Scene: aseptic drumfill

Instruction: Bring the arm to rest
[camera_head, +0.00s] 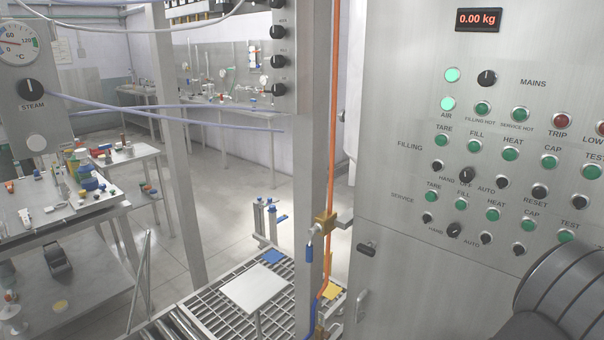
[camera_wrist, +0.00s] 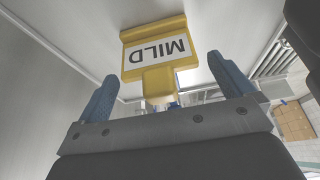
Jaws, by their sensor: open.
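My gripper (camera_wrist: 162,70) shows in the wrist view with its two blue fingers spread wide apart. In the head view my dark grey arm fills the lower right corner, in front of the steel cabinet (camera_head: 400,200). My gripper is out of that view.
The cabinet carries a display reading 0.00 kg (camera_head: 478,19), knobs and lamps. A steel post (camera_head: 313,140) with an orange hose (camera_head: 334,110) stands left of it. A square plate (camera_head: 257,287) sits over the floor grating. A cluttered table (camera_head: 60,230) stands left.

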